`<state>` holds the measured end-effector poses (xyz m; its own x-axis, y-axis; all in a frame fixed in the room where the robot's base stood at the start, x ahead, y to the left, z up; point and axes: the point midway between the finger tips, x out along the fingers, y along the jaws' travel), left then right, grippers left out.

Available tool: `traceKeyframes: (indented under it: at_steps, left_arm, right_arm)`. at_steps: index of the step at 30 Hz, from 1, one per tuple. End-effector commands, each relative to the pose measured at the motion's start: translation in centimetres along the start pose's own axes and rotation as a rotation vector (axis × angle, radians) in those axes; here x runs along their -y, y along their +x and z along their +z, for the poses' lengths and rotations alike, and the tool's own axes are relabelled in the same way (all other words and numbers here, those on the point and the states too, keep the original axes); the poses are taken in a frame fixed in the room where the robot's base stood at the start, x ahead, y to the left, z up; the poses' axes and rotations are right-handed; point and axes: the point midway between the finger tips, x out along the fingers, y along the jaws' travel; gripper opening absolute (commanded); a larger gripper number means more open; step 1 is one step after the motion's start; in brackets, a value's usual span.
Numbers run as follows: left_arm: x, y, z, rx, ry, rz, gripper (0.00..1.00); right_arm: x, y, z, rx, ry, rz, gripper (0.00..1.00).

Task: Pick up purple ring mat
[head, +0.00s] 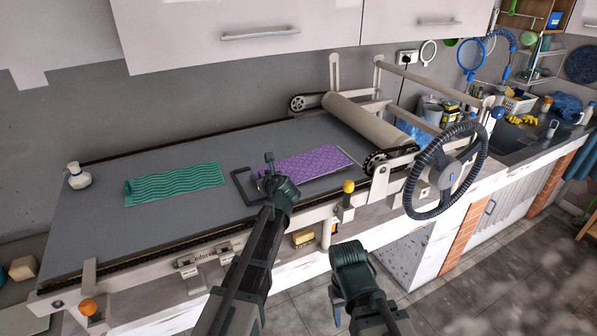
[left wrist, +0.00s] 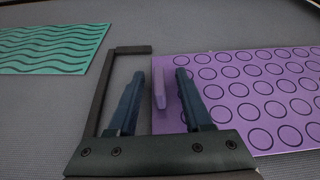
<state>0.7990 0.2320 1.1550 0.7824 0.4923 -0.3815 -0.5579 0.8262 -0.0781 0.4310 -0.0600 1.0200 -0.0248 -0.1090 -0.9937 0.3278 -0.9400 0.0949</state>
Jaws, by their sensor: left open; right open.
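The purple ring mat (head: 306,162) lies flat on the grey machine bed, right of the green wavy mat; rings show on it in the left wrist view (left wrist: 262,92). A small purple tab (left wrist: 159,90) stands up at its left edge. My left gripper (head: 269,163) is over that edge. In the left wrist view its open fingers (left wrist: 157,78) straddle the tab, with gaps on both sides. My right gripper (head: 337,300) is low in front of the machine, away from the mat; its fingers are hard to make out.
The green wavy mat (head: 175,184) lies left on the bed (head: 130,235). A dark angled bar (head: 238,187) is beside my left gripper. A roller (head: 365,120) crosses the bed at right, near a hose-wrapped wheel (head: 478,165). A white bottle (head: 77,177) stands far left.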

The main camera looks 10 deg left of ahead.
Motion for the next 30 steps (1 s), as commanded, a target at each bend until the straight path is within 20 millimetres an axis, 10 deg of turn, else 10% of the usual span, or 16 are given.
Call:
traceKeyframes:
  at_steps: [5,14,30]
  left_arm:
    - [-0.01,-0.05,0.02,0.000,0.000,0.000,0.50]
    - [-0.01,-0.07,0.01,0.000,0.000,0.000,0.00]
    - [0.03,-0.17,0.27,0.000,-0.001,0.000,0.00]
  right_arm:
    - [0.00,-0.04,0.00,0.000,0.000,0.000,0.49]
    - [0.00,-0.05,0.00,0.000,0.000,0.000,0.49]
    - [-0.03,-0.32,0.02,0.000,0.000,0.000,0.49]
